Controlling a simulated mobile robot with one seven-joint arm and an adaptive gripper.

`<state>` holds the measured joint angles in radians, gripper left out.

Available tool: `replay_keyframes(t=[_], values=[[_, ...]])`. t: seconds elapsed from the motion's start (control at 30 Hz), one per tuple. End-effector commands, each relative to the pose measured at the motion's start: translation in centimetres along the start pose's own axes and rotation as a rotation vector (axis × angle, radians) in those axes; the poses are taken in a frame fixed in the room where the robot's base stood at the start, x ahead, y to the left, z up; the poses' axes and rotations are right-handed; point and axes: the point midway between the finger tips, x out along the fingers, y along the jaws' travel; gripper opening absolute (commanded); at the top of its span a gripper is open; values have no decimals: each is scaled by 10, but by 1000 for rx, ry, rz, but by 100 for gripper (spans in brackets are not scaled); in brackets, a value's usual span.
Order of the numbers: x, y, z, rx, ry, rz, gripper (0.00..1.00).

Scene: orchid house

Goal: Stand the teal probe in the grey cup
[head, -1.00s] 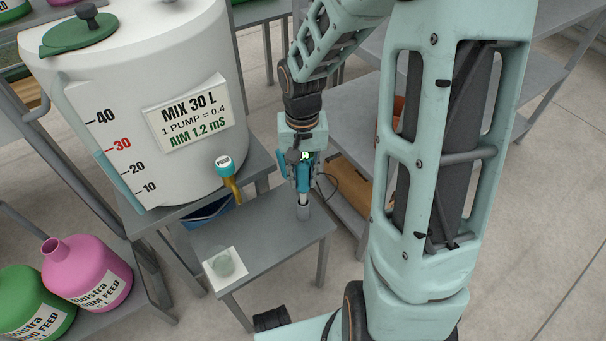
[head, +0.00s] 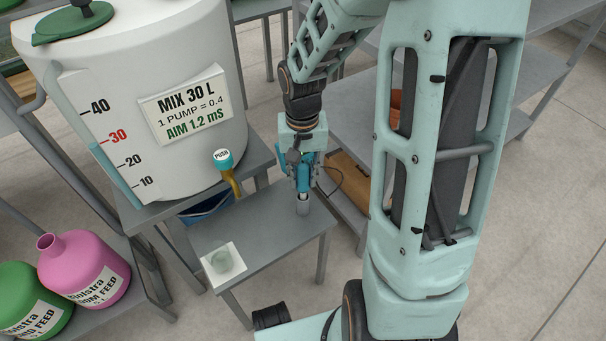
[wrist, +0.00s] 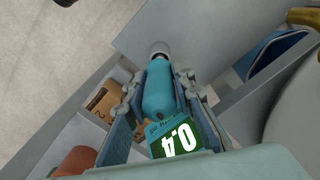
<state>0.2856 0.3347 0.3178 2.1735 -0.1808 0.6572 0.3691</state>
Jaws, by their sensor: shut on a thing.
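My gripper (head: 303,186) is shut on the teal probe (wrist: 158,95), which it holds upright over the small table. The probe also shows between the fingers in the head view (head: 303,174). Its lit green display (wrist: 182,140) faces the wrist camera.
The grey table (head: 255,225) has free room left of the cup. Shelving is close on the right.

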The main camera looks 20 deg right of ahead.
Motion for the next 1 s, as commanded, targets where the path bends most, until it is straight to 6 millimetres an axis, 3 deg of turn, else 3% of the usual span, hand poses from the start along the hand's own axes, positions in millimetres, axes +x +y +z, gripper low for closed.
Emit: replay_keyframes(t=[0.5,0.77,0.8,1.0], values=[[22,0,0,0,-1,0,0],[22,0,0,0,-1,0,0],[22,0,0,0,-1,0,25],[22,0,0,0,0,0,43]])
